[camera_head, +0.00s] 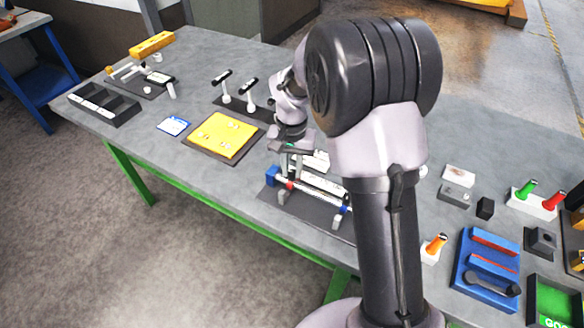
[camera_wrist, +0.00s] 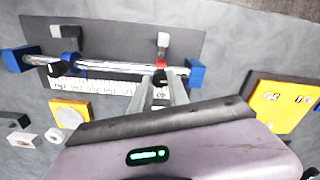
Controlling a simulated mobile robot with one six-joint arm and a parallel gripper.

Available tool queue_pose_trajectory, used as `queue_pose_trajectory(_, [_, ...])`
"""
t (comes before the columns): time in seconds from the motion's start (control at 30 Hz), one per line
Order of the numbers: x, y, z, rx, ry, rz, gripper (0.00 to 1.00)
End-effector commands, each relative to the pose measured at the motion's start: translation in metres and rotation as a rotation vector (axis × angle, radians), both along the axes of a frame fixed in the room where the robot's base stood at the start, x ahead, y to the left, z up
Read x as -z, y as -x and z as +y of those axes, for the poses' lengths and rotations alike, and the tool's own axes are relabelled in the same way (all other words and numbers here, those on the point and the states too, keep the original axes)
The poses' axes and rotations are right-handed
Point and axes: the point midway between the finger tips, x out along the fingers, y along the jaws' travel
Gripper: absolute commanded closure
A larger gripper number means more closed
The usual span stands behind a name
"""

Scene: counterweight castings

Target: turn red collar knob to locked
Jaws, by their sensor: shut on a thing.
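The red collar (camera_wrist: 161,64) sits on a bright metal rod (camera_wrist: 120,67) in the wrist view, towards the rod's right end. It also shows as a small red spot in the head view (camera_head: 290,185). A dark knob (camera_wrist: 162,77) stands out from the collar. My gripper (camera_wrist: 162,79) has its two fingers on either side of this knob and is shut on it. In the head view my gripper (camera_head: 291,176) points down over the rod. The fingers partly cover the knob, and I cannot read its lock position.
Blue end blocks (camera_wrist: 196,73) hold the rod over a dark base plate (camera_wrist: 110,38). A blue collar (camera_wrist: 70,60) with a black knob is further left. A white marked scale (camera_wrist: 93,87) runs alongside. A yellow plate (camera_head: 226,135) and black-handled levers (camera_head: 249,86) stand nearby.

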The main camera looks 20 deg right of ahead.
Motion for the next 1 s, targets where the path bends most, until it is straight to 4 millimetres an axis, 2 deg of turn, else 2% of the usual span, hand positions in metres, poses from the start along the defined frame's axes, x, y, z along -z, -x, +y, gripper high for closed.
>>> queue_pose_trajectory(0.33, [0.0001,0.0,-0.0001,0.079,0.0,0.0,1.0])
queue_pose_trajectory(0.77, [0.0,0.0,-0.0001,0.085,0.0,0.0,1.0])
queue_pose_trajectory(0.8, [0.0,0.0,-0.0001,0.085,0.0,0.0,0.71])
queue_pose_trajectory(0.87, [0.0,0.0,-0.0001,0.085,0.0,0.0,0.59])
queue_pose_trajectory(1.0, [0.0,0.0,-0.0001,0.084,0.0,0.0,0.57])
